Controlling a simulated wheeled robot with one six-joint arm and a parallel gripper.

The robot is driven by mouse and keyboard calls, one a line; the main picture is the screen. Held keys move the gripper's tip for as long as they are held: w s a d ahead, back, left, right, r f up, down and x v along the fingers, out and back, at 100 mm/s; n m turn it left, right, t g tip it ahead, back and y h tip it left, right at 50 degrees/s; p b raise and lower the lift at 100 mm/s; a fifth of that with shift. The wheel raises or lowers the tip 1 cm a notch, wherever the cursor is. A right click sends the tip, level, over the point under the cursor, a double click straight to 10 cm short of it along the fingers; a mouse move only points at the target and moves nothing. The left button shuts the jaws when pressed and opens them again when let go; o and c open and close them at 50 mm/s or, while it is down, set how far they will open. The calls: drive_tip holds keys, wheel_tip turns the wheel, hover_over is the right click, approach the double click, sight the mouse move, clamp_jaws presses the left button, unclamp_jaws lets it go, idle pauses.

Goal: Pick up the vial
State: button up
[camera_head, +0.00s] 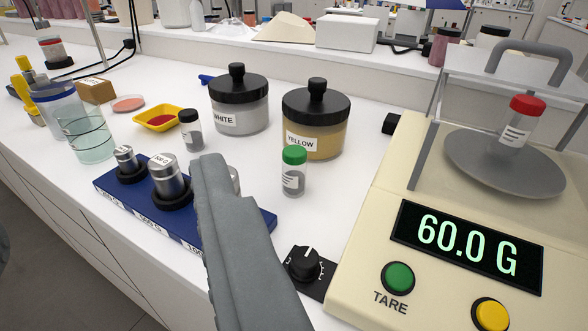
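Several small labelled vials are in view. A green-capped vial (294,172) stands upright on the white bench, right of my gripper (212,170) and apart from it in the picture. A red-capped vial (519,122) stands on the grey pan (480,170) of the scale. A black-capped vial (191,131) stands behind the weight block. Another red-capped vial (53,52) is far left. My gripper shows as one grey shape reaching up from the bottom edge. Its fingers cannot be told apart, and nothing is visibly held.
The cream scale (375,235) reads 60.0 G at right, under a clear, handled cover. A blue block (120,197) with metal weights lies partly behind my gripper. WHITE (240,108) and YELLOW (316,120) jars stand behind. A black knob (304,263) sits front centre.

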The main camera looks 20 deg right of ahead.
drive_tip(key=shift+o, duration=0.6)
drive_tip(key=n+g, duration=0.1)
drive_tip(key=g, duration=1.6)
hover_over(295, 150)
drive_tip(key=f, duration=1.2)
drive_tip(key=shift+w+a, duration=0.15)
drive_tip(key=shift+a, duration=0.05)
drive_tip(key=shift+s+d+f, duration=0.1)
drive_tip(key=shift+f, duration=1.25)
drive_tip(key=shift+s+d+f, duration=0.1)
drive_tip(key=shift+f, duration=1.25)
drive_tip(key=shift+c, duration=0.2)
drive_tip(key=c, duration=1)
